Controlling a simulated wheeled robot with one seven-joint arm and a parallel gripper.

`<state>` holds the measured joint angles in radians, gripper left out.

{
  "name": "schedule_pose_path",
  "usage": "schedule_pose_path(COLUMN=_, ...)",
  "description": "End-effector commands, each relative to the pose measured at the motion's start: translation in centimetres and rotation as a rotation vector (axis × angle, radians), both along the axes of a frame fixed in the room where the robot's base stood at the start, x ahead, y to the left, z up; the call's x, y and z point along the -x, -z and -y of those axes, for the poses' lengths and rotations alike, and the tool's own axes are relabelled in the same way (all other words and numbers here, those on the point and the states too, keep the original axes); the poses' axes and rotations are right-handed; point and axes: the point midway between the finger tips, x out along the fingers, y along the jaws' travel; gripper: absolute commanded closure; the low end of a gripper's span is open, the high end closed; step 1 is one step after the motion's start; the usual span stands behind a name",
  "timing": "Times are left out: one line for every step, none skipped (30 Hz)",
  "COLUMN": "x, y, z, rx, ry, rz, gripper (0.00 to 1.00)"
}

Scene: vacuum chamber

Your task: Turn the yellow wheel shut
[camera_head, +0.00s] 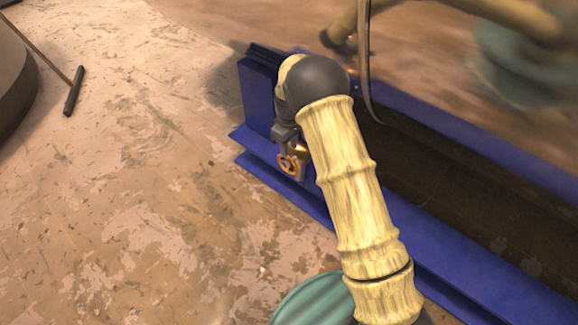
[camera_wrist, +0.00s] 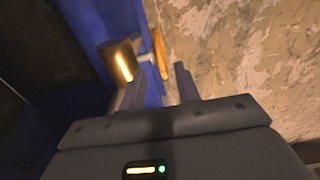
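The small yellow-orange wheel (camera_head: 288,165) sits on a metal valve at the end of the blue beam, low by the floor. In the wrist view the wheel (camera_wrist: 160,52) shows nearly edge-on, joined by a short pale stem to the brassy valve body (camera_wrist: 120,60). My gripper (camera_wrist: 158,82) is open, its two dark fingers apart with nothing held between them. The wheel lies just ahead of the gap between the fingertips; I cannot tell whether a finger touches it. In the head view my gripper (camera_head: 285,138) is just above the wheel, partly hidden by my arm.
The blue beam (camera_head: 480,270) runs to the lower right, with a dark trough (camera_head: 450,170) behind its edge. A thin curved dark strip (camera_head: 366,60) rises behind my arm. Worn, bare floor (camera_head: 130,200) lies open to the left. A dark rod (camera_head: 74,90) lies at the upper left.

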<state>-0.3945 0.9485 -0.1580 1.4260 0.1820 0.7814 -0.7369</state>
Motion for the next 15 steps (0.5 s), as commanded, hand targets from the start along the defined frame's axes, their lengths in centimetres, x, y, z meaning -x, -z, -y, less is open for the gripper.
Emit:
schedule_pose_path(x=0.0, y=1.4, z=0.0, rx=0.002, ry=0.0, rz=-0.001, gripper=0.67)
schedule_pose_path(x=0.0, y=1.9, z=0.0, rx=0.001, ry=0.0, rz=-0.002, gripper=0.67)
schedule_pose_path(x=0.1, y=2.6, z=0.0, rx=0.001, ry=0.001, rz=-0.002, gripper=0.67)
schedule_pose_path(x=0.1, y=3.2, z=0.0, rx=0.001, ry=0.001, rz=-0.002, gripper=0.67)
schedule_pose_path(x=0.0, y=3.7, z=0.0, rx=0.001, ry=0.001, rz=-0.002, gripper=0.67)
schedule_pose_path(x=0.0, y=4.4, z=0.0, rx=0.001, ry=0.001, rz=-0.001, gripper=0.67)
schedule_pose_path(x=0.0, y=4.9, z=0.1, rx=0.002, ry=0.0, rz=-0.001, gripper=0.67)
schedule_pose_path(x=0.0, y=5.4, z=0.1, rx=0.002, ry=0.0, rz=-0.001, gripper=0.67)
schedule_pose_path(x=0.0, y=6.1, z=0.1, rx=0.002, ry=0.0, rz=-0.002, gripper=0.67)
schedule_pose_path(x=0.0, y=6.6, z=0.1, rx=0.002, ry=0.0, rz=-0.001, gripper=0.67)
schedule_pose_path(x=0.0, y=7.0, z=0.0, rx=0.001, ry=0.001, rz=-0.001, gripper=0.67)
schedule_pose_path(x=0.0, y=7.6, z=0.0, rx=0.001, ry=0.001, rz=0.001, gripper=0.67)
schedule_pose_path(x=0.0, y=7.9, z=0.0, rx=0.001, ry=0.001, rz=0.001, gripper=0.67)
schedule_pose_path(x=0.0, y=8.2, z=0.0, rx=0.001, ry=0.0, rz=0.001, gripper=0.67)
schedule_pose_path(x=0.0, y=8.5, z=0.0, rx=0.001, ry=0.0, rz=0.0, gripper=0.67)
